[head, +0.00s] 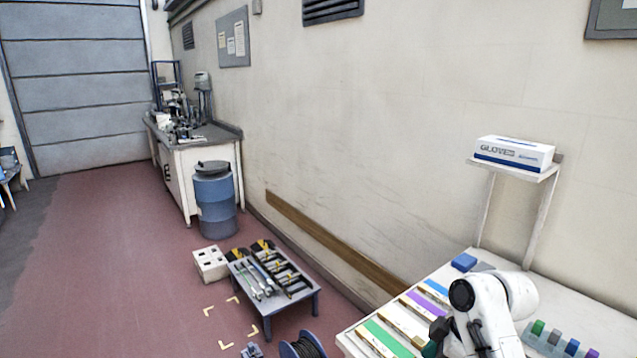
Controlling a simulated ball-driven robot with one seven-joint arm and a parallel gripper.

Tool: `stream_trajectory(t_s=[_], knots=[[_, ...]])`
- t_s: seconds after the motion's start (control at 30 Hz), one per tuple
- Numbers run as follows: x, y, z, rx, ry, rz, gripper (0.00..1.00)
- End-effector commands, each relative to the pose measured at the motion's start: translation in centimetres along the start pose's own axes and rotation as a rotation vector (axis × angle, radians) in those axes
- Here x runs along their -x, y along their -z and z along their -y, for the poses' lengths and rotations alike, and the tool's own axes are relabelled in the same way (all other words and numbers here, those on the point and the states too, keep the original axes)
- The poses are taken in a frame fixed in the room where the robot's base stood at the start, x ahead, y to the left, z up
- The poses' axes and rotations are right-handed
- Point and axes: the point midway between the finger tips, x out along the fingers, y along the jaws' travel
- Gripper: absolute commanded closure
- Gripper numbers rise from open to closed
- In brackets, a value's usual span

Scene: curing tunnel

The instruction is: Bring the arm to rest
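My white arm (497,300), with a black joint cap, is bent over the white worktable (590,315) at the lower right. Dark parts at its lower end, around my gripper (440,330), are partly hidden by the arm and cut by the bottom edge of the picture. A dark green shape (430,349) shows close beside them. I cannot tell if it is held, or if the fingers are open or shut.
Coloured strips (387,339) lie on the worktable left of the arm; a rack of small coloured blocks (555,340) is at right. A glove box (514,152) sits on a raised shelf behind. A low tool table (287,299) and cable reel (303,347) stand left.

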Motion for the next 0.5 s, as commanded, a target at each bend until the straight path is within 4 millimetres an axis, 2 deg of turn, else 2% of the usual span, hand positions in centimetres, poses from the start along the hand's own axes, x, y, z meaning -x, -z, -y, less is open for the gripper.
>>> stream_trajectory(t_s=[0.27,0.37,0.5], knots=[[-2.9,-1.4,3.3,-0.154,-0.045,-0.013,0.5],[-4.1,-2.4,5.0,-0.237,-0.072,-0.02,0.5],[-5.7,-4.6,8.6,-0.402,-0.129,-0.027,0.5]])
